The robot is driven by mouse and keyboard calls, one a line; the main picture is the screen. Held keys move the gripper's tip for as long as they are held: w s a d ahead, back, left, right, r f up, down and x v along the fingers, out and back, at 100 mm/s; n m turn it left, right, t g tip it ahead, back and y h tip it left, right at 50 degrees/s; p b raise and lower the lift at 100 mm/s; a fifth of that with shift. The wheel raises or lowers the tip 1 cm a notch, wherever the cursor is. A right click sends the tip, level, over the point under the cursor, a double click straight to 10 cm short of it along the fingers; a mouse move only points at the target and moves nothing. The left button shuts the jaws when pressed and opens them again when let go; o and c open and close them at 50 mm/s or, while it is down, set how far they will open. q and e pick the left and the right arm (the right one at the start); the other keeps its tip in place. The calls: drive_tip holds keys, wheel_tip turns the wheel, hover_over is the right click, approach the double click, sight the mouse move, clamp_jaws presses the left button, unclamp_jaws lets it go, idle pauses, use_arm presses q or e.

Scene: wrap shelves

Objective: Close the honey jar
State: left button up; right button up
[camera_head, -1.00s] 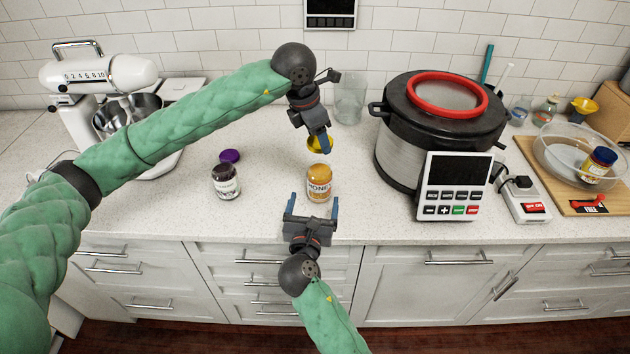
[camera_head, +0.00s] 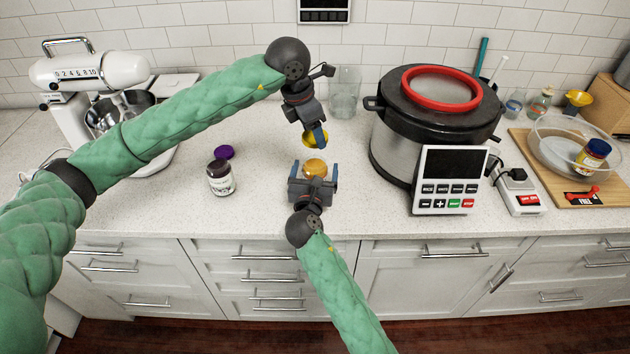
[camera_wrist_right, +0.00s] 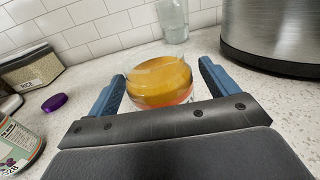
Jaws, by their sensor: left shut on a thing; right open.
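The honey jar (camera_head: 315,168) stands on the counter, its amber top showing above my right gripper, which hides its label. It also shows in the right wrist view (camera_wrist_right: 160,82), open at the top. My right gripper (camera_head: 313,184) is open, with its blue fingers on either side of the jar. In the right wrist view (camera_wrist_right: 162,92) the fingers flank the jar, with a gap visible on the right. My left gripper (camera_head: 317,138) is shut on a yellow lid (camera_head: 309,140), held above and just behind the jar.
A large pot (camera_head: 395,150) with a control panel (camera_head: 449,180) stands to the right. A clear glass (camera_head: 344,95) is behind. The counter between the dark jar and honey jar is clear.

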drive_tip(key=shift+w+d, duration=0.15)
drive_tip(key=shift+w, duration=0.75)
drive_tip(key=shift+c, duration=0.5)
drive_tip(key=c, duration=1.4)
use_arm(q)
hover_over(315, 162)
drive_tip(key=shift+s+a+f, duration=0.1)
drive_tip(key=shift+a+f, duration=0.05)
drive_tip(key=shift+f, duration=1.1)
drive_tip(key=shift+s+a+f, duration=0.1)
drive_tip(key=shift+a+f, duration=0.05)
drive_tip(key=shift+f, duration=1.1)
use_arm(e)
drive_tip(key=shift+o, duration=0.2)
use_arm(q)
drive_tip(key=shift+f, duration=0.15)
drive_tip(key=shift+f, duration=0.75)
drive_tip(key=shift+f, duration=0.55)
